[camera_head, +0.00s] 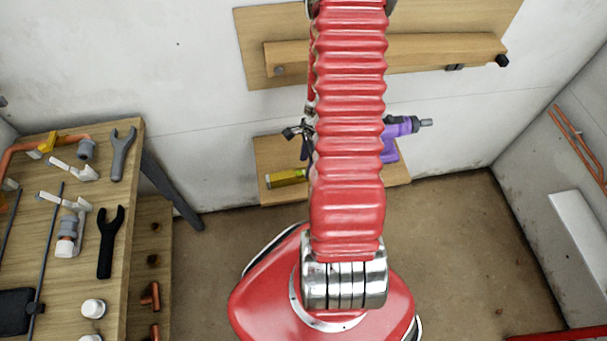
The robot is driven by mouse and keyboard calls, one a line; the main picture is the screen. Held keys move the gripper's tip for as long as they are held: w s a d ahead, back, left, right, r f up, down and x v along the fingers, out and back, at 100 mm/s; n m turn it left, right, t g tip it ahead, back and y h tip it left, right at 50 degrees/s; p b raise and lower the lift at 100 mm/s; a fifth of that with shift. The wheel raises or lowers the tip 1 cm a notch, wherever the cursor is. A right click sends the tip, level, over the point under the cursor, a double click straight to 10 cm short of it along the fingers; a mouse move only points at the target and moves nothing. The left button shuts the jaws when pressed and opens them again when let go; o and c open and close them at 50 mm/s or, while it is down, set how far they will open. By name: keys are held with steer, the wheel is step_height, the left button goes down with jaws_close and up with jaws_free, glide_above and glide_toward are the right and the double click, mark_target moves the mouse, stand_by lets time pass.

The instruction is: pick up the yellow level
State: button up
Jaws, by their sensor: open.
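The yellow level (286,178) lies on the low wooden shelf against the back wall, left of my red arm. Its right end runs up to the arm and may be hidden behind it. My gripper (296,140) shows only in part as dark jaws at the left edge of my arm. It is open and appears above the level in the picture, apart from it. Most of my wrist is hidden behind the red arm.
A purple drill (398,127) is on the same shelf (272,152), right of my arm. A wooden wall rack (420,52) hangs above. A bench (138,170) with wrenches and pipe fittings stands left. Copper pipes (580,142) run on the right wall.

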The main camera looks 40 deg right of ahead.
mark_target(304, 170)
steer(key=shift+w+a+f, duration=0.1)
steer(key=shift+a+f, duration=0.05)
steer(key=shift+f, duration=0.7)
steer(key=shift+w+a+f, duration=0.15)
steer(key=shift+f, duration=0.65)
steer(key=shift+w+a+f, duration=0.1)
steer(key=shift+a+f, duration=0.05)
steer(key=shift+f, duration=0.7)
steer(key=shift+c, duration=0.7)
jaws_close()
